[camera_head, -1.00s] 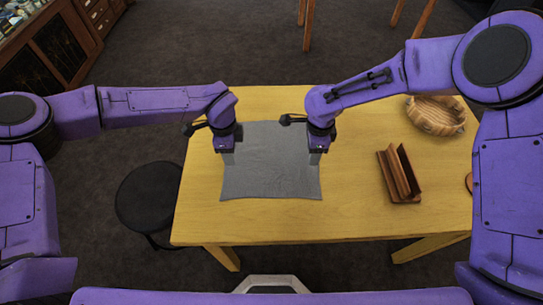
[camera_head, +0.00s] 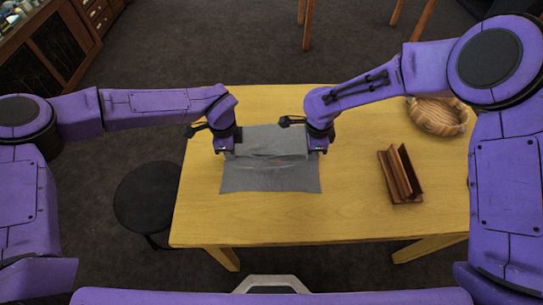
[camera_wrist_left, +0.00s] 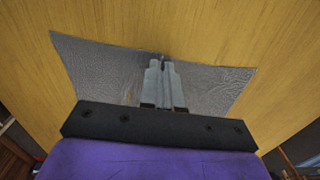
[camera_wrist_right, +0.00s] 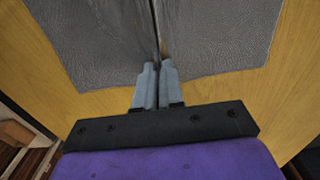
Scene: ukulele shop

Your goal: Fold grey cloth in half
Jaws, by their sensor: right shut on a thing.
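The grey cloth (camera_head: 270,178) lies on the yellow table, with a raised ridge running across its middle between my two grippers. Its near and far parts lie mostly flat. My left gripper (camera_head: 228,154) is at the cloth's left edge; in the left wrist view its fingers (camera_wrist_left: 161,66) are close together with a pinch of the cloth (camera_wrist_left: 105,75) between them. My right gripper (camera_head: 318,152) is at the cloth's right edge; in the right wrist view its fingers (camera_wrist_right: 157,66) are shut on a fold of the cloth (camera_wrist_right: 215,40). The fingertips are partly hidden in the head view.
A wooden stand (camera_head: 400,175) and a woven bowl (camera_head: 437,115) sit on the right of the yellow table (camera_head: 270,222). A black stool (camera_head: 148,198) stands left of the table. The table's near part is clear.

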